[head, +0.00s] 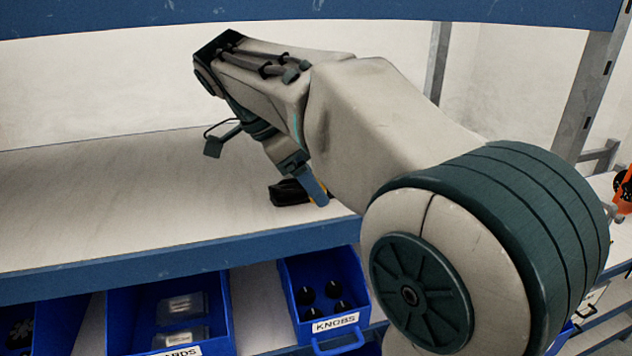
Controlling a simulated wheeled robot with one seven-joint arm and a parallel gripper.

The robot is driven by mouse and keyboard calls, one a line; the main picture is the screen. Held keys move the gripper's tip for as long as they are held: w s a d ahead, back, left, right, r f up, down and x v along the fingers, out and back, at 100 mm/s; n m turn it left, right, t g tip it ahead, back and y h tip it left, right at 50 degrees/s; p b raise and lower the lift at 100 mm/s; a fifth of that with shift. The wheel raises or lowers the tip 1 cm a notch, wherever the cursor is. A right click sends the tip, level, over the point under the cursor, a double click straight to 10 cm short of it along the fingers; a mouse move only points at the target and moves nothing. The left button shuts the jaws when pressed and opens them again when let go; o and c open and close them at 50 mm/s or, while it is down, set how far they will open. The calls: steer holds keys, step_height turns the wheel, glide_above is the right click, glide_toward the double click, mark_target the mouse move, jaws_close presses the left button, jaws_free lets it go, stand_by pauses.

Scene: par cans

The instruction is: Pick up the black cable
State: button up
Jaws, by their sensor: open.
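A black bundle (288,193), which looks like the black cable, lies on the white shelf board (110,190) near its front edge. A small yellow patch shows at its right end. One blue-grey finger overlaps the bundle's right end. I cannot tell whether it touches. The jaws are open, and nothing is seen held. The other finger is not clearly seen, and my arm hides the area to the right.
A blue shelf beam (150,262) runs along the front edge, and another (300,12) crosses above. Below are blue bins, one labelled KNOBS (336,325) with black knobs, another with clear packages (181,308). A metal post (590,90) stands right. The shelf's left is clear.

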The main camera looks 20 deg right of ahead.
steer(key=shift+f, duration=0.25)
steer(key=c, duration=1.3)
steer(key=shift+r+b, duration=0.2)
steer(key=shift+b, duration=0.2)
